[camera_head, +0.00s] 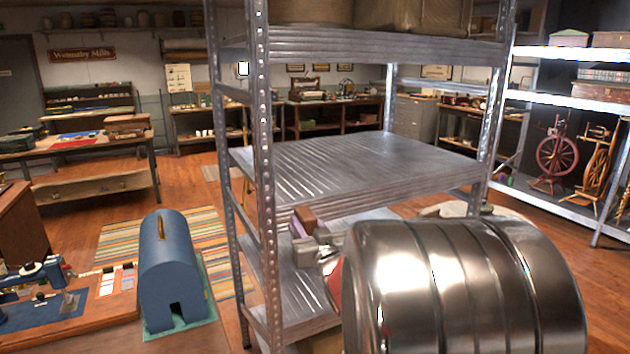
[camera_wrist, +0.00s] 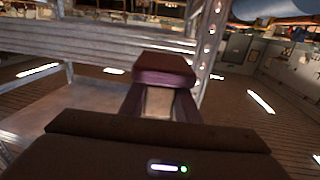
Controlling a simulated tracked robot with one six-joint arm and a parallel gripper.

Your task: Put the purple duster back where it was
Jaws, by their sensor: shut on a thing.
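My gripper (camera_head: 309,240) is shut on the purple duster (camera_head: 297,229), beside the front post of the metal shelving. The duster shows a purple part and a brown block end in the head view. In the wrist view the duster (camera_wrist: 163,68) appears as a dark maroon block just beyond the jaws. It is held below the level of the empty middle shelf (camera_head: 350,155) and above the lower shelf (camera_head: 300,300). I cannot tell whether it touches the shelving. My arm hides part of the lower shelf.
A perforated metal post (camera_head: 264,180) stands close to the left of my gripper. Large baskets (camera_head: 420,15) sit on the top shelf. A blue domed box (camera_head: 168,270) and a bench with a sewing machine (camera_head: 45,275) stand at left. Spinning wheels (camera_head: 557,155) stand at right.

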